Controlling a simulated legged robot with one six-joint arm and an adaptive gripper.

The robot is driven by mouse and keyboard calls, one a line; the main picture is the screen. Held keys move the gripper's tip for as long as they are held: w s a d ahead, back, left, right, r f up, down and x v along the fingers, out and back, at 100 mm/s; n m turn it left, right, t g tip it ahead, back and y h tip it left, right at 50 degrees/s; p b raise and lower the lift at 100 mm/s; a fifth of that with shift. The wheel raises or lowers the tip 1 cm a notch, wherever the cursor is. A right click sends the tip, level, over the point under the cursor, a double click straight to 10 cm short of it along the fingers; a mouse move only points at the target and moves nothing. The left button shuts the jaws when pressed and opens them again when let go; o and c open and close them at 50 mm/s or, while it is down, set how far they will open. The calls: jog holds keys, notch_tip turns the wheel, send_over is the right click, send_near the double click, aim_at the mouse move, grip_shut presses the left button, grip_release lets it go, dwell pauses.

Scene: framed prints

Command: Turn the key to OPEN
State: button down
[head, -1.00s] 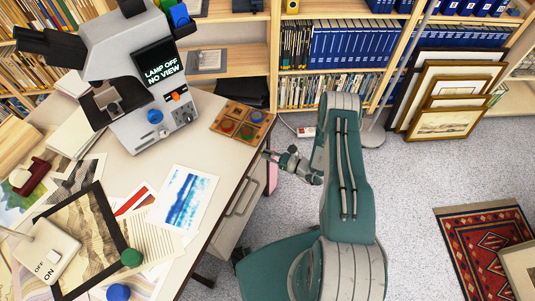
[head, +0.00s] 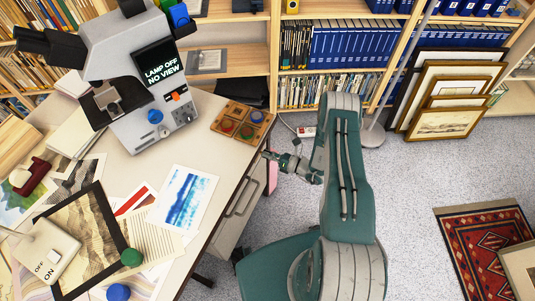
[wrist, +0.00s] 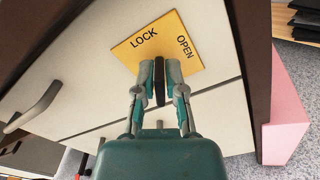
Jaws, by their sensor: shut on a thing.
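A yellow plate (wrist: 150,45) marked LOCK and OPEN is on the pale drawer front in the wrist view. My gripper (wrist: 160,72) is shut on the dark key (wrist: 159,84), whose flat head shows edge-on between the fingertips, in front of the plate's lower part. The keyhole and the key's shaft are hidden behind the fingers. The key head lies below the gap between the two words; which word it points to, I cannot tell. In the head view my gripper (head: 270,155) is at the desk's right side, and the key is too small to make out.
A drawer handle (wrist: 35,108) is left of the plate. A pink block (wrist: 287,118) stands to the right, past the desk's dark edge. Above, the desk holds a microscope (head: 150,85) and a wooden tray (head: 242,121).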

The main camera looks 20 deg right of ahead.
jog(key=m, duration=0.6)
jog(key=shift+w+d+f, duration=0.1)
jog(key=shift+w+d, duration=0.1)
jog(key=m, duration=0.6)
jog(key=shift+f, duration=0.2)
dwell(0.3)
jog(key=c, duration=0.8)
grip_release()
jog(key=shift+o, duration=0.2)
jog(key=v, duration=1.2)
jog(key=shift+f, duration=0.1)
